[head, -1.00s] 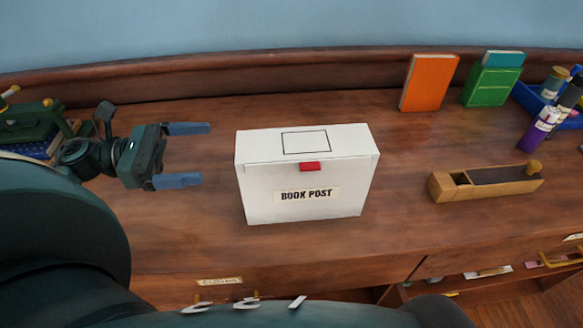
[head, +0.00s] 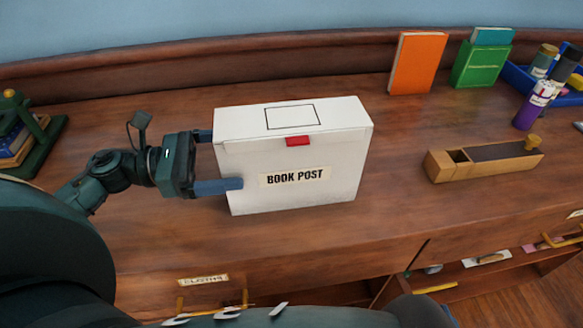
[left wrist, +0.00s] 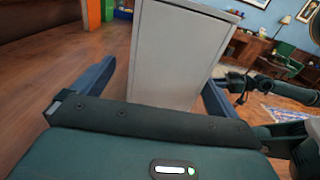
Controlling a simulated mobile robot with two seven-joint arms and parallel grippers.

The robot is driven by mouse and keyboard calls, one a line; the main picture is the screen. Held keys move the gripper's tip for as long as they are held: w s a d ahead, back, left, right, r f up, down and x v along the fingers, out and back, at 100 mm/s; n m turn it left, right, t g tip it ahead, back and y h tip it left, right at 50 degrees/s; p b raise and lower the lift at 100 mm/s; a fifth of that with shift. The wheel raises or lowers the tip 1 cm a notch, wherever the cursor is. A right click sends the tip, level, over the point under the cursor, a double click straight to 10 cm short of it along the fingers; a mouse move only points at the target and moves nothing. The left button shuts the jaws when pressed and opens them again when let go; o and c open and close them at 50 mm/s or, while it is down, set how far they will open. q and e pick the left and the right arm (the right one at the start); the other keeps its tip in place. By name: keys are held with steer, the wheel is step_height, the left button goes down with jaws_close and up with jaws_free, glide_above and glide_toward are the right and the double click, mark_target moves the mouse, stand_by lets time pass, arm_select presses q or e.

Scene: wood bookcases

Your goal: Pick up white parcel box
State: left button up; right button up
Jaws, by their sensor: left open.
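The white parcel box (head: 330,155) stands upright on the wooden desktop, with a "BOOK POST" label and a red tab on its front. My left gripper (head: 220,160) is open at the box's left end. One blue finger lies along the front face and the other is mostly hidden behind the box. In the left wrist view the box (left wrist: 178,50) stands between the two spread fingers, with the palm (left wrist: 150,125) close to it. I cannot tell whether the fingers touch it. My right gripper is not in view.
A wooden block plane (head: 485,160) lies to the right. An orange book (head: 416,62), a green box (head: 482,65) and a blue tray (head: 515,90) with bottles stand at the back right. A green rack with books (head: 25,140) is at far left. Desktop behind the box is clear.

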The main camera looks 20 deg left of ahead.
mark_target(252, 155)
arm_select(q)
steer(key=x, duration=0.3)
steer(key=shift+s+d+r, duration=0.1)
steer(key=shift+d+r, duration=0.2)
steer(key=shift+d, duration=0.2)
steer(key=shift+w+d+f+p, duration=0.1)
steer(key=shift+w+d+p, duration=0.2)
steer(key=shift+d, duration=0.2)
steer(key=c, duration=1.2)
steer(key=shift+c, duration=0.4)
